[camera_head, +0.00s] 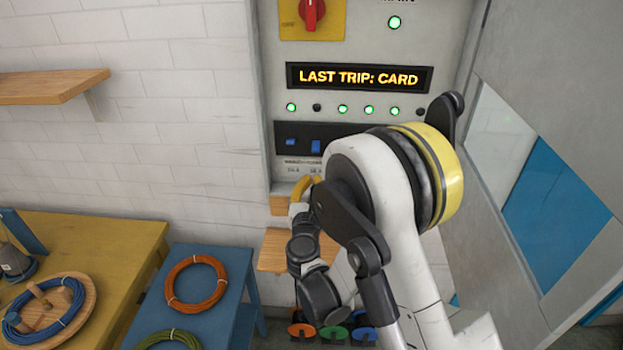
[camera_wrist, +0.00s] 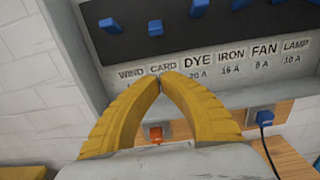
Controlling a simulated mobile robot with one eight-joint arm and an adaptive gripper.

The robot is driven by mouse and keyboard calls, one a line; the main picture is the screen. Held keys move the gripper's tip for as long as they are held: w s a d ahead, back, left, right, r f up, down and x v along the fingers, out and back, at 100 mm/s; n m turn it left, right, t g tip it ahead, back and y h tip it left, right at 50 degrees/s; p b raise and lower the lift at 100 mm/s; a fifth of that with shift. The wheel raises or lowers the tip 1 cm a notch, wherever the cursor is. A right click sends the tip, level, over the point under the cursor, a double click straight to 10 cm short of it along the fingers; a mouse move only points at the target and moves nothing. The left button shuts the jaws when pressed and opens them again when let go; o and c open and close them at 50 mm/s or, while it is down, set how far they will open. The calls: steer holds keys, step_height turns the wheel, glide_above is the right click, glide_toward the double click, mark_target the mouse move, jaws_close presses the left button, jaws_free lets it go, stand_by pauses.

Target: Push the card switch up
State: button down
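The card switch (camera_wrist: 155,27) is a small blue lever on the dark strip, above the CARD label, second from the left. It sits lower than the line of its neighbours. It also shows in the head view (camera_head: 315,147). My gripper (camera_wrist: 160,78) has two yellow fingers with the tips together and nothing visible between them. The tips lie just below the CARD label in the wrist view, below the switch and apart from it in the picture. In the head view my gripper (camera_head: 303,188) is beneath the panel, partly hidden by my arm.
The wind switch (camera_wrist: 110,25) is close on the left and the dye switch (camera_wrist: 198,7) on the right. The display (camera_head: 358,78) reads LAST TRIP: CARD. The second lamp (camera_head: 317,107) is dark. A wooden block and a blue plug (camera_wrist: 264,118) are below the panel.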

mark_target(316, 147)
steer(key=w, duration=0.6)
steer(key=shift+d, duration=0.15)
steer(key=r, duration=0.3)
steer(key=shift+s+r, duration=0.35)
steer(key=shift+s, duration=0.05)
steer(key=shift+s, duration=0.1)
steer(key=shift+r, duration=0.1)
steer(key=shift+s+r+g, duration=0.1)
steer(key=shift+g, duration=0.3)
